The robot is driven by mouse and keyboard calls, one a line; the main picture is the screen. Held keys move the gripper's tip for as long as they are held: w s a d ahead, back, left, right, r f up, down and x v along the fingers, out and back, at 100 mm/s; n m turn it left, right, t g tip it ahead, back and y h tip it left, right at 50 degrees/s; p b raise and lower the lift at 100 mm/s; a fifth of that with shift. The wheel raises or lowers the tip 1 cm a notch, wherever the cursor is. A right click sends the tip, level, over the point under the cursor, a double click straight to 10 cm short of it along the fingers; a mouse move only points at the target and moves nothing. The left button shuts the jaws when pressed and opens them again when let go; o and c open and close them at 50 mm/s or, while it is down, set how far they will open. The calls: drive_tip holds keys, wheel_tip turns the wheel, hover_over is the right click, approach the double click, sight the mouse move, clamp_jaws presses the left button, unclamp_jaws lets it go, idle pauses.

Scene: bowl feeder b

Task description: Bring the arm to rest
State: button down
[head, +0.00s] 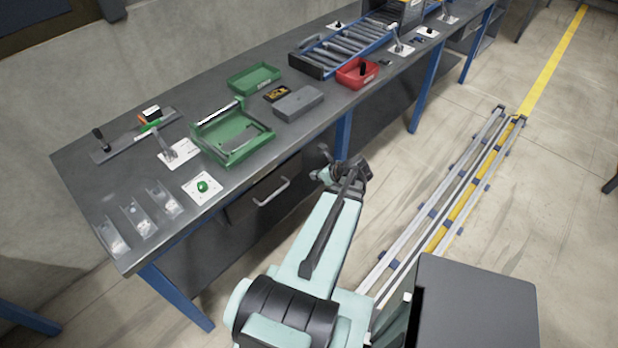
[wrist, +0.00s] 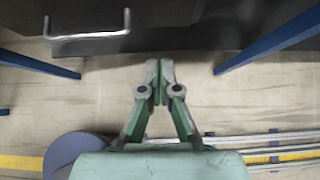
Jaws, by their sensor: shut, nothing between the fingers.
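My gripper (wrist: 158,72) shows in the wrist view with its two fingers together and nothing between them. It points toward the lower front of the workbench, below the tabletop. In the head view my arm reaches up from the bottom, and its far end is in front of the bench beside the drawer handle (head: 271,192). The fingertips are not clear in that view. The handle also shows at the upper left of the wrist view (wrist: 88,36).
The workbench (head: 100,180) carries a green tray (head: 262,138), a green bin (head: 253,78), a red bin (head: 357,74), a grey box (head: 298,103) and a blue-framed roller rack (head: 322,62). Blue legs (head: 343,133) support it. Floor rails (head: 450,200) run at the right over open floor.

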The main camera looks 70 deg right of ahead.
drive_tip(key=w+a+f+n+g+y, duration=0.25)
drive_tip(key=a+f+n, duration=0.25)
drive_tip(key=a+n, duration=0.35)
drive_tip(key=w+a+f+n+g+y, duration=0.25)
drive_tip(key=w+a+f+n, duration=0.2)
drive_tip(key=a+n, duration=0.45)
drive_tip(key=w+a+f+n+g+y, duration=0.25)
drive_tip(key=a+f+n, duration=0.35)
drive_tip(key=a+n, duration=0.3)
drive_tip(key=s+a+f+n+g+h, duration=0.2)
drive_tip(key=a+n, duration=0.5)
drive_tip(key=a, duration=0.7)
drive_tip(key=s+a+f+n+g+h, duration=0.2)
drive_tip(key=s+a+f+n+g, duration=0.2)
drive_tip(key=a, duration=1.1)
drive_tip(key=f+n+g, duration=0.1)
drive_tip(key=n+g, duration=0.1)
drive_tip(key=n, duration=0.1)
drive_tip(key=shift+s+f+b, duration=0.2)
drive_tip(key=shift+f+b, duration=0.1)
drive_tip(key=shift+f, duration=0.1)
